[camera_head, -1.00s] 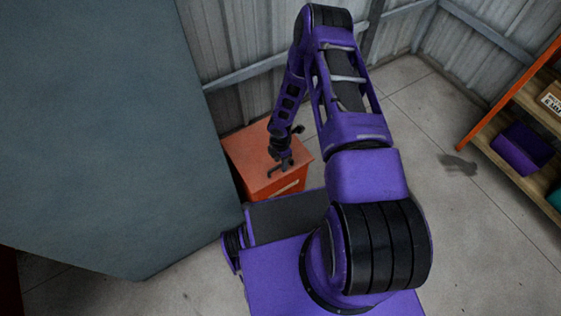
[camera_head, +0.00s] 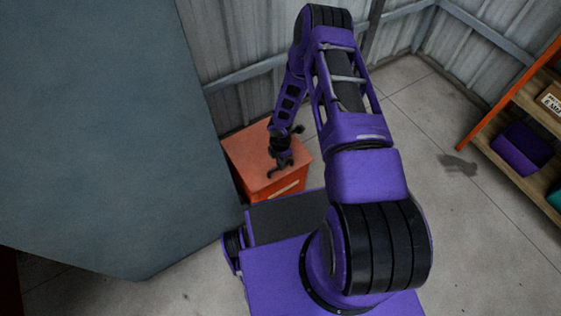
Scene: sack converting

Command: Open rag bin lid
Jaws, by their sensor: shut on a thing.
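The rag bin (camera_head: 288,190) is an orange box on the floor near the metal wall, with a pale label on its front. Its flat orange lid (camera_head: 250,158) lies on top and looks closed or nearly so. My gripper (camera_head: 281,168) is dark and points down at the lid, over its front half. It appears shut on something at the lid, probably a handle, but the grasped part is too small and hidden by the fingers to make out. My arm hides part of the bin's back right side.
A large grey-blue panel or surface (camera_head: 110,130) fills the left side close to the bin. Corrugated metal walls (camera_head: 230,50) stand behind. A wooden shelf with orange posts (camera_head: 525,95) holds a purple bin (camera_head: 523,146) at right. The concrete floor (camera_head: 450,215) between is clear.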

